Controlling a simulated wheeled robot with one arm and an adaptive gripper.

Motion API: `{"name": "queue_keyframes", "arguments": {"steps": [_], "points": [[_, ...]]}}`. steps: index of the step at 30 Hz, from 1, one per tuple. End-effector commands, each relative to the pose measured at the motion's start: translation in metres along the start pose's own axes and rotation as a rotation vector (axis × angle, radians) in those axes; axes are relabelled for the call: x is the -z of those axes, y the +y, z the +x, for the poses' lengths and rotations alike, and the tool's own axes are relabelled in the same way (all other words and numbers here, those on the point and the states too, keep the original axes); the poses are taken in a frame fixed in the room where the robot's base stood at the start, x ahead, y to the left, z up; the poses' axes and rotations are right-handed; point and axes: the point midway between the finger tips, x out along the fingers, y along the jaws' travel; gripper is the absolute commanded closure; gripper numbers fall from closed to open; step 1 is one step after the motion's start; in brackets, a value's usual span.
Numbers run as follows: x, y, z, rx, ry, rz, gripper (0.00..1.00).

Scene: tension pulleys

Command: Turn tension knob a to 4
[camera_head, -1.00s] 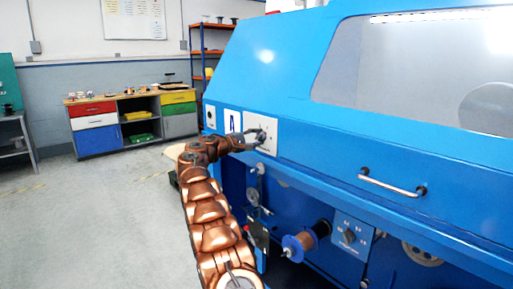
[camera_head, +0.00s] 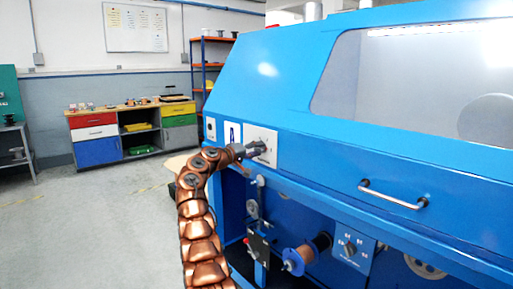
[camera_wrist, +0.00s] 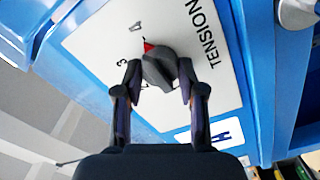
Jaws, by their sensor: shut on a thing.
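Tension knob a (camera_wrist: 160,68) is a dark grey knob on a white plate (camera_wrist: 90,45) printed "TENSION", next to a blue letter A label (camera_wrist: 222,134). Its red pointer mark points toward the printed 4 (camera_wrist: 136,27), past the 3 (camera_wrist: 121,62). My gripper (camera_wrist: 160,75) has one finger on each side of the knob and is shut on it. In the head view my gripper (camera_head: 256,148) is at the white plate (camera_head: 270,135) on the blue machine and hides most of the knob.
The blue machine (camera_head: 300,120) fills the right side, with a metal handle (camera_head: 392,194), a lower knob panel (camera_head: 352,248) and a copper-coloured spool (camera_head: 303,256) below. A workbench (camera_head: 133,133) with coloured drawers stands at the back left. The floor at left is clear.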

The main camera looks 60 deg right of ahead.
Motion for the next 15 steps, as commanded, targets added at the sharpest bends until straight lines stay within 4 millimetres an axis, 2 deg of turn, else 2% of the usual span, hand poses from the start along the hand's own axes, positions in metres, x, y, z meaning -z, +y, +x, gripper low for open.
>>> {"name": "queue_keyframes", "arguments": {"steps": [15], "points": [[0.0001,0.0004,-0.0004,-0.001,0.001,0.038,0.95]]}}
